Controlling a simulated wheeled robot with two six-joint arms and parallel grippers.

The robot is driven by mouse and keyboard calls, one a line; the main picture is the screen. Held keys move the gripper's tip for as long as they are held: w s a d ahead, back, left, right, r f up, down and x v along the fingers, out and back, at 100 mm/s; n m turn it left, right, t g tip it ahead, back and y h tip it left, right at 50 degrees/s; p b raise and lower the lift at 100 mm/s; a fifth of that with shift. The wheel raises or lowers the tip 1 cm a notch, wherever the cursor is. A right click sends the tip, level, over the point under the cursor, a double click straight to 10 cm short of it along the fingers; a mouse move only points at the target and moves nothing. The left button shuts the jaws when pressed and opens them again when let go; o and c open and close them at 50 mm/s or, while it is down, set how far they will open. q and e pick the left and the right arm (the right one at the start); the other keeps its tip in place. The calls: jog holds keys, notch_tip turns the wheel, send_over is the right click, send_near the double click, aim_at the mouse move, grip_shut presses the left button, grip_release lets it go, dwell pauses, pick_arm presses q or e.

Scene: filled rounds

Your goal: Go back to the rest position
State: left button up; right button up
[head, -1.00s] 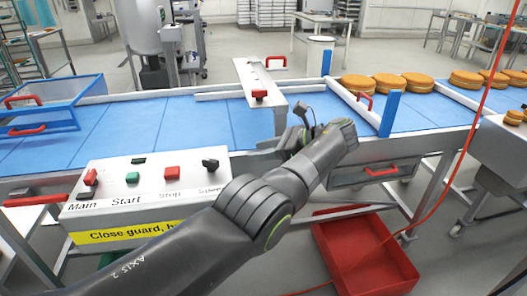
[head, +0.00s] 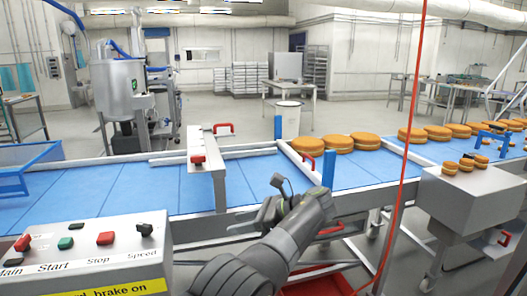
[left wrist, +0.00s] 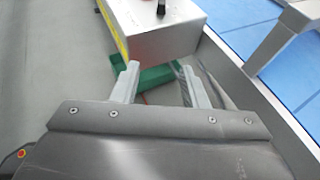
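My left gripper (head: 243,224) is in front of the near side of the conveyor, right of the control panel (head: 110,262), its fingers pointing left. In the left wrist view (left wrist: 158,82) its two fingers stand apart with nothing between them. A green object (left wrist: 156,82) lies beyond and below the fingertips, beneath the corner of the panel box (left wrist: 160,28). My right gripper is in neither view.
The blue conveyor (head: 100,190) crosses the view, with a white bridge (head: 206,165) over it. Filled rounds (head: 337,143) sit on the belt at right. A red cable (head: 408,130) hangs at right. A red bin (head: 318,283) is below.

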pick_arm(q)
jog(key=s+a+f+n+g+h, duration=0.1)
jog(key=s+a+f+h, duration=0.15)
jog(key=f, duration=1.15)
jog(key=s+a+f+n+h, duration=0.2)
jog(key=s+a+f, duration=0.15)
jog(key=f, duration=0.95)
jog(key=s+a+f+n+g+h, duration=0.1)
jog(key=s+a+f+h, duration=0.2)
jog(key=f, duration=1.1)
jog(key=s+a+f+n+h, duration=0.1)
jog(key=s+a+f+n, duration=0.2)
jog(key=s+f, duration=0.55)
jog(key=s+a+f+n+h, duration=0.2)
jog(key=s+a+f+n, duration=0.1)
jog(key=s+f, duration=0.5)
jog(key=s+a+f+n, duration=0.3)
jog(key=s, duration=0.8)
jog(key=s+a+f+n+h, duration=0.1)
jog(key=s+a+f+n, duration=0.2)
jog(key=s, duration=0.7)
jog(key=s+a+f+n, duration=0.3)
jog(key=s+f+n, duration=0.1)
jog(key=s, duration=0.7)
jog(key=shift+s+a+n, duration=0.3)
jog(key=shift+a+n, duration=0.05)
jog(key=shift+n, duration=0.25)
jog(key=shift+f+h, duration=0.1)
jog(key=shift+h, duration=0.15)
